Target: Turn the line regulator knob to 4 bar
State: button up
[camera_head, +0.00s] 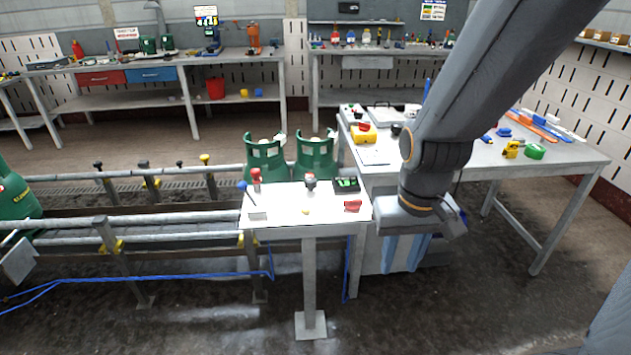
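My gripper (452,219) is at the right of the small white table, over the gap beside the larger workbench. Its fingers cannot be made out, so its opening is unclear. The small white table (285,220) carries a red-topped fitting (256,177) at its back left and a dark-topped fitting (310,182) at its back middle. Either could be the regulator, but no knob dial or bar scale is readable. A blue-tipped lever (244,188) stands at the left corner. My gripper is apart from all of these.
A black box with green parts (346,185), a red item (352,206) and a small yellow item (306,211) lie on the small table. Two green cylinders (265,155) stand behind it. Conveyor rails (140,222) run left. A cluttered workbench (570,160) is at right.

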aim_at(310, 183)
jog(key=z, duration=0.05)
jog(key=i, duration=1.35)
jog(key=u, duration=0.7)
